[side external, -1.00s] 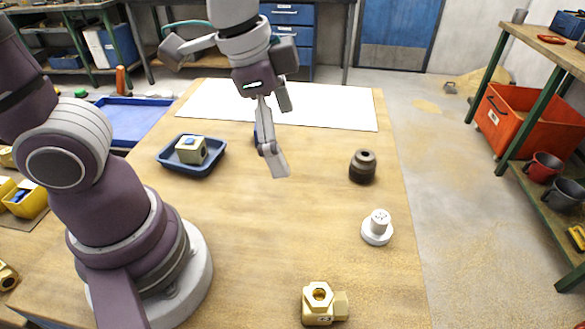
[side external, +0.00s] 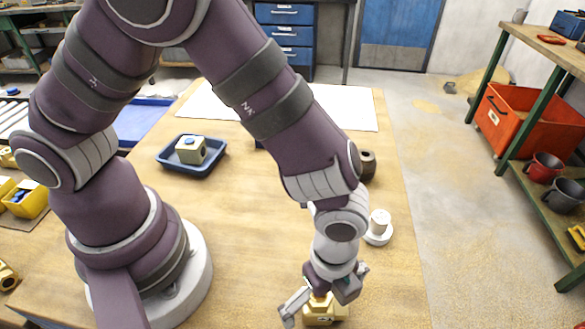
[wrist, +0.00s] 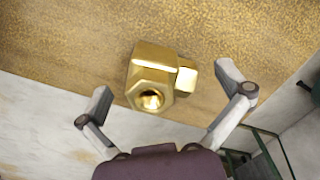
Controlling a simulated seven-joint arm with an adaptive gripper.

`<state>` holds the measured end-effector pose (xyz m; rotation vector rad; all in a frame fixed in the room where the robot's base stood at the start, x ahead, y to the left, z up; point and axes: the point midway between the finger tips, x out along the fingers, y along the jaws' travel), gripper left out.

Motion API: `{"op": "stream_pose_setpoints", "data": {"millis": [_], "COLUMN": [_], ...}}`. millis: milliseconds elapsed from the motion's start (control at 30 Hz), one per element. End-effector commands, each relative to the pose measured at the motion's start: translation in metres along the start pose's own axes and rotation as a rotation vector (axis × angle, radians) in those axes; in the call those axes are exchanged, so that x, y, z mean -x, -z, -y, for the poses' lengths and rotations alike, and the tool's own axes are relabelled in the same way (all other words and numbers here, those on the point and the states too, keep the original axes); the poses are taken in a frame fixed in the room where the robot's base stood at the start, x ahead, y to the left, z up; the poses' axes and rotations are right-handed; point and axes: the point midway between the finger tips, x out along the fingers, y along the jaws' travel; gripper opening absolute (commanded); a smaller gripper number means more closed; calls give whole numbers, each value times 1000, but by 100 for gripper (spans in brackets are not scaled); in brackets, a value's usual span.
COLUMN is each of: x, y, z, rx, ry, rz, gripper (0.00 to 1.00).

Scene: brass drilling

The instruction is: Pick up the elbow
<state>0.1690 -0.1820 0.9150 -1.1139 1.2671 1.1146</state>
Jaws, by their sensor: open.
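The elbow is a brass fitting (side external: 322,312) with a hexagonal end, near the front edge of the table in the side external view. It also shows in the wrist view (wrist: 158,78), its hollow hex opening facing the camera and a shorter branch to the right. My gripper (side external: 318,306) is open above the elbow, pointing down, and partly covers it in the side view. In the wrist view my gripper's two fingers (wrist: 166,100) stand wide apart, one to each side of the elbow, with clear space between them and it.
A white flanged part (side external: 378,226) and a dark round part (side external: 367,165) stand on the right of the table, partly behind my arm. A blue tray (side external: 191,168) holding a pale block lies farther back. The table's middle is clear.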

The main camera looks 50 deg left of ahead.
Motion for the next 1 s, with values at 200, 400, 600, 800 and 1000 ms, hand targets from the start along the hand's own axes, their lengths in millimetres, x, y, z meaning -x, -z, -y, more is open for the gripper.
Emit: {"op": "stream_pose_setpoints", "data": {"millis": [200,400,600,800,1000], "x": [-3,-3,-2,-2,1], "y": [0,0,0,0,0], "z": [0,0,0,0,1], "rx": [0,1,1,1,1], "ry": [0,0,0,1,2], "rz": [-1,0,0,-1,-2], "gripper": [100,76,50,33,33]}}
